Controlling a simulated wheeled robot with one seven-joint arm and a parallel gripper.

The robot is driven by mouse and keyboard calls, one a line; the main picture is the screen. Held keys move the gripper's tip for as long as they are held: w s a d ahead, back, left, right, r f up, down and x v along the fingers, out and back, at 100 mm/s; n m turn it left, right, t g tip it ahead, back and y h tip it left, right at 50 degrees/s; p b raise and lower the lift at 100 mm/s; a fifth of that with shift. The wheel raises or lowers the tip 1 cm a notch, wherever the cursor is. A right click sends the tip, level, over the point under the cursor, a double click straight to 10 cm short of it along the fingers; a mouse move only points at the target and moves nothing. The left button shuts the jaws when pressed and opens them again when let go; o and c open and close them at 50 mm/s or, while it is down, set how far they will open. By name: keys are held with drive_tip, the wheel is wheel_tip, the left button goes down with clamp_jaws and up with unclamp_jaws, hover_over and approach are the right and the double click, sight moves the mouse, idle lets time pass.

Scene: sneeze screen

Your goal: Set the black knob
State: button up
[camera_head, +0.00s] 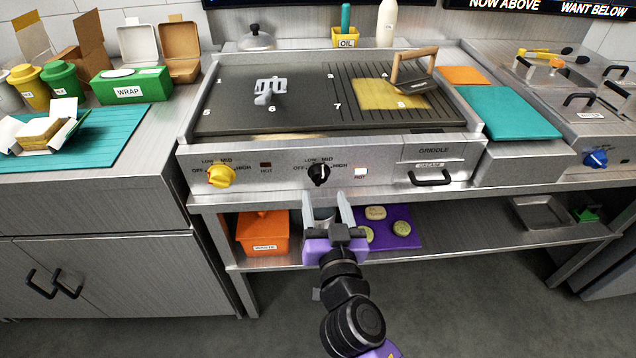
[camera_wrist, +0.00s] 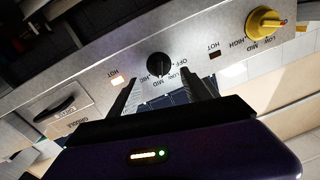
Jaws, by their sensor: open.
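The black knob (camera_head: 319,173) is on the front panel of the griddle, under marks for off, low, mid and high. Its pointer looks turned up near the low and mid marks. The lit lamp (camera_head: 361,173) marked hot is to its right. My gripper (camera_head: 327,201) is open and empty, just below and in front of the knob, with the fingers pointing up at the panel. In the wrist view the black knob (camera_wrist: 159,66) shows beyond the gap between the two fingertips (camera_wrist: 165,88), with no clear contact.
A yellow knob (camera_head: 221,176) with an unlit lamp is on the panel's left, and a black drawer handle (camera_head: 430,179) on its right. The lower shelf holds an orange waste bin (camera_head: 263,232) and a purple mat (camera_head: 406,240). A press (camera_head: 411,84) stands on the griddle top.

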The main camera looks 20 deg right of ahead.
sight(321, 181)
drive_tip(key=p+x, duration=0.1)
drive_tip(key=x, duration=0.5)
drive_tip(key=shift+s, duration=0.1)
drive_tip(key=shift+c, duration=0.3)
clamp_jaws()
